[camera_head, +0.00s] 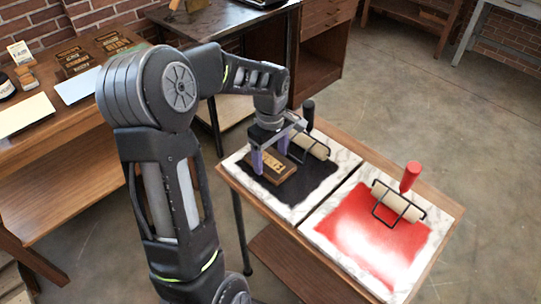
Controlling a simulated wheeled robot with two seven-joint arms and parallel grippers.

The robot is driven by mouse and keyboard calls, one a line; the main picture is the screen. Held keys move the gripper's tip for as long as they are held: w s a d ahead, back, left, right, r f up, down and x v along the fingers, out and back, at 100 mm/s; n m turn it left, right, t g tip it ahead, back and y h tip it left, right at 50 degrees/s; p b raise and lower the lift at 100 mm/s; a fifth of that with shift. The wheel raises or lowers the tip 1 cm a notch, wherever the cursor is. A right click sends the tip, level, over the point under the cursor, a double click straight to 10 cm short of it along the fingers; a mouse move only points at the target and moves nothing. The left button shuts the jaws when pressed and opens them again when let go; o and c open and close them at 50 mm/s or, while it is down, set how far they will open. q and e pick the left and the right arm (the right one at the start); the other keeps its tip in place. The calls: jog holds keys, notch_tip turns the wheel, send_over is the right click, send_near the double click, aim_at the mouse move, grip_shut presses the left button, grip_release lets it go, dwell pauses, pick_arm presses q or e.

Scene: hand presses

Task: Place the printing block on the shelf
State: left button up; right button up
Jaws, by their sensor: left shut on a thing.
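The printing block (272,168) is a small brown wooden block with pale raised lettering. It is at the black ink patch (305,190) on the left marble slab of the small table. My left gripper (271,160) points down with its purple fingers on either side of the block and is shut on it. I cannot tell whether the block touches the ink. Several similar blocks (75,62) sit on the wooden bench at the upper left. The shelf cannot be singled out for certain. My right gripper is not in view.
A black-handled roller (310,144) lies just behind the block. A red-handled roller (397,200) rests on the red-inked slab (365,235) to the right. The wooden bench (60,140) holds paper sheets and a jar. Open floor lies to the right.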

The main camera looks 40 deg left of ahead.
aim_at(270, 161)
pick_arm(q)
jog(key=shift+f, duration=0.15)
jog(key=o, duration=1.5)
jog(key=shift+c, duration=0.2)
notch_tip(270, 161, up, 12)
jog(key=shift+r, duration=0.2)
